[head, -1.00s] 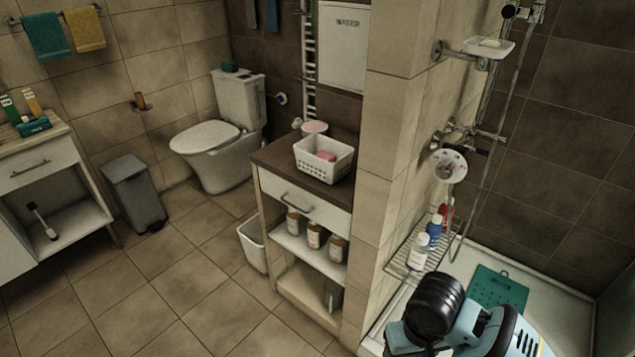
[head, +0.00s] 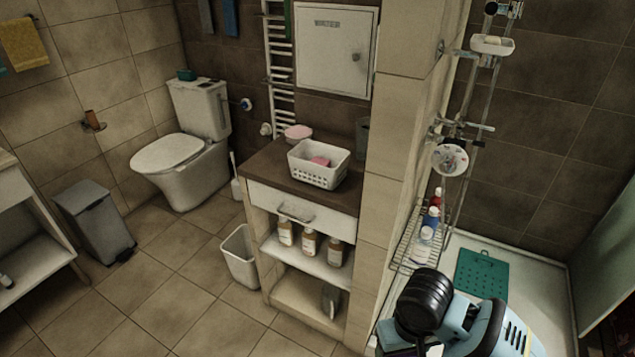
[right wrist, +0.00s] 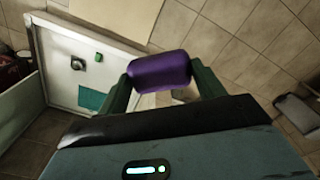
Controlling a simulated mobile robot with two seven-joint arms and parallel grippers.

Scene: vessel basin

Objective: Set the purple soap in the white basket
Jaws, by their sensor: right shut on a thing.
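The purple soap (right wrist: 160,72) is held between the two fingers of my right gripper (right wrist: 160,80) in the right wrist view. The gripper is shut on it, and the soap is clear of any surface there. In the head view my right arm comes in at the bottom right, and its fingers and the soap are not clearly visible. The white basket (head: 319,177) stands on the dark top of the cabinet in the head view, apart from my arm. A pink bar (head: 319,162) lies inside it. My left gripper is not in view.
The cabinet (head: 300,200) has several bottles on its shelf. A pink round item (head: 298,132) sits behind the basket. A tiled wall end (head: 395,170) stands between cabinet and shower. A wire rack (head: 408,250) with bottles is right of it.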

